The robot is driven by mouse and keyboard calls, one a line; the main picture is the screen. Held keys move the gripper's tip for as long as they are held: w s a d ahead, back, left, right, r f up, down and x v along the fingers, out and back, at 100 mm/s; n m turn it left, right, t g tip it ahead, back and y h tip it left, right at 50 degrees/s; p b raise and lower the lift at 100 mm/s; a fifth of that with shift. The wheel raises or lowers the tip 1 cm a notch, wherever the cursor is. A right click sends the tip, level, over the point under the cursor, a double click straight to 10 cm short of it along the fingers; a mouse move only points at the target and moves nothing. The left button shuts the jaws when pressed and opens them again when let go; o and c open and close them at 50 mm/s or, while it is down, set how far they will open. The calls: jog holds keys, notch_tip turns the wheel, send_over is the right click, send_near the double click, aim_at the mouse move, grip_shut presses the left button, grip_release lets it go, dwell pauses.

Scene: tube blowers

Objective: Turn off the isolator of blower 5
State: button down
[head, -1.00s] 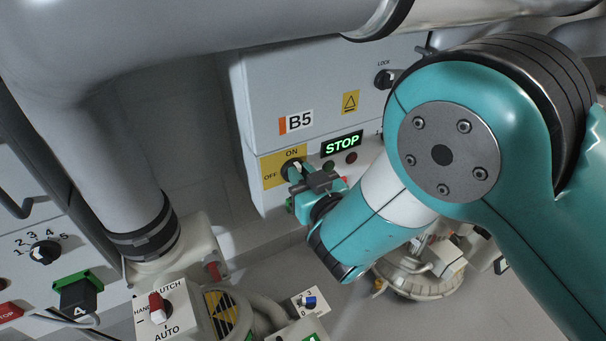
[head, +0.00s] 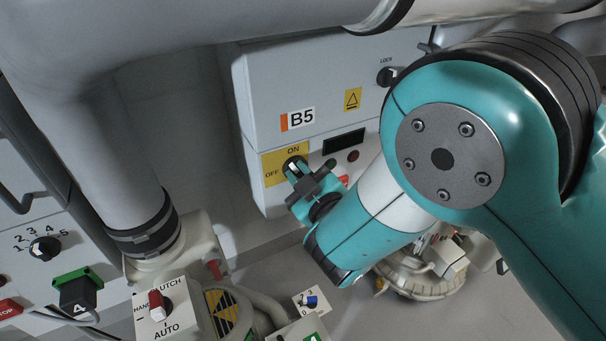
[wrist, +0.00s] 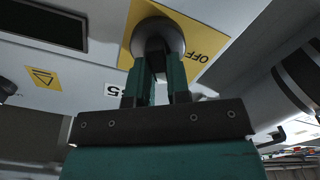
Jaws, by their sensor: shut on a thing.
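The isolator of blower 5 is a dark round knob (head: 290,161) on a yellow ON/OFF plate (head: 272,178), on the grey cabinet marked B5 (head: 300,118). ON is above the knob and OFF to its left. My gripper (head: 297,172) is shut on the knob's handle, reaching from the lower right. In the wrist view the teal fingers (wrist: 158,58) close on the handle in front of the round knob base (wrist: 138,38). The fingers cover most of the handle, so its exact angle is hard to tell. The display (head: 344,142) right of the plate is dark.
A lock knob (head: 386,77) and a small dark red lamp (head: 353,156) are on the same cabinet. A grey pipe (head: 100,150) stands at the left. A clutch box (head: 176,316) with a red-and-white switch is below. My arm hides the cabinet's right part.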

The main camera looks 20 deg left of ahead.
jog(key=n, duration=0.3)
jog(key=n+p, duration=0.1)
jog(key=n, duration=0.3)
jog(key=f+n, duration=0.1)
jog(key=n, duration=0.3)
jog(key=shift+s+a+p, duration=0.25)
jog(key=shift+a+p, duration=0.05)
jog(key=shift+p, duration=0.1)
jog(key=shift+n, duration=0.4)
jog(key=c, duration=1.1)
grip_release()
